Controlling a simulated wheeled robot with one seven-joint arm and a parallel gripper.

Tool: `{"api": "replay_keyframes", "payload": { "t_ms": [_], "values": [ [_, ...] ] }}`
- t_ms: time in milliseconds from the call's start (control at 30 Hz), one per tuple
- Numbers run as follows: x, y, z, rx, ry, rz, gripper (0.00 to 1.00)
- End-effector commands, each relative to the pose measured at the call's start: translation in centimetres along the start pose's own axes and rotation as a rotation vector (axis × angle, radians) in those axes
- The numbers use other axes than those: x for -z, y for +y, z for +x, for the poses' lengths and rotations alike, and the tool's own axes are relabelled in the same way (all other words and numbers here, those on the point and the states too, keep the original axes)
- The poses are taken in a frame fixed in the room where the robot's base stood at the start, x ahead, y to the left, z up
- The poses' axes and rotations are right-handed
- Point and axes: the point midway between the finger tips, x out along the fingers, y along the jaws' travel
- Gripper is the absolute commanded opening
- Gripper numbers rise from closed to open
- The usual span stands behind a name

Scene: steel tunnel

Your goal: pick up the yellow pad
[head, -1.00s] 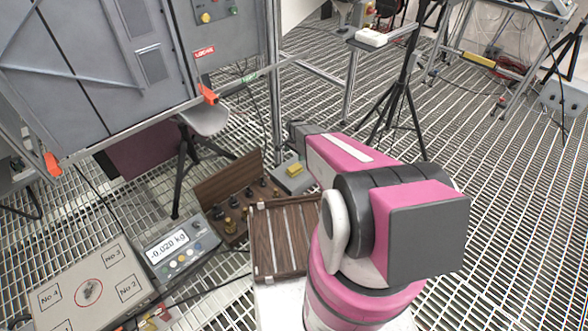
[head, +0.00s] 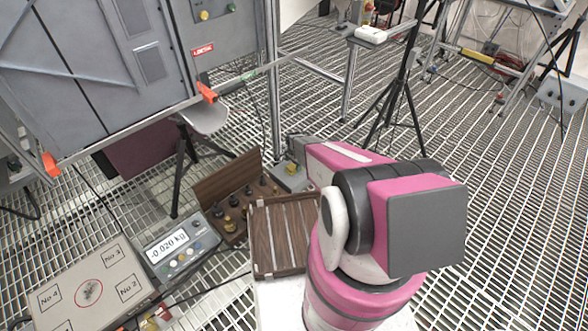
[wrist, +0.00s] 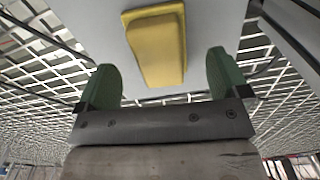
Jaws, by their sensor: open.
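The yellow pad (wrist: 157,45) lies on a light grey flat surface (wrist: 215,22) at the top middle of the wrist view. My gripper (wrist: 163,80) is open, with one green fingertip to the left and one to the right of the pad in that picture. The pad's near end reaches down toward the gap between the fingertips, and no contact shows. In the head view only a small part of the pad (head: 291,168) shows on a grey box (head: 290,181), beside the dark end of my arm. My gripper's fingers are mostly hidden there.
A wooden slatted tray (head: 283,235) and an open wooden case of weights (head: 232,195) stand left of my arm. A scale display (head: 172,252) and a numbered panel (head: 92,285) lie further left. A black tripod (head: 398,95) stands behind.

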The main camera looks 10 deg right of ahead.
Motion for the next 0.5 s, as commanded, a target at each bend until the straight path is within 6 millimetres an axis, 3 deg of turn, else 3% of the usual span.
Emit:
{"api": "replay_keyframes", "payload": {
  "t_ms": [200,433,467,500],
  "values": [
    [0.0,0.0,3.0,-0.001,-0.001,0.0,0.94],
    [-0.1,0.1,3.1,0.0,0.0,0.0,0.94],
    [-0.1,0.1,3.1,0.0,0.0,0.0,0.87],
    [-0.1,0.1,3.1,0.0,0.0,0.0,0.74]
  ]
}}
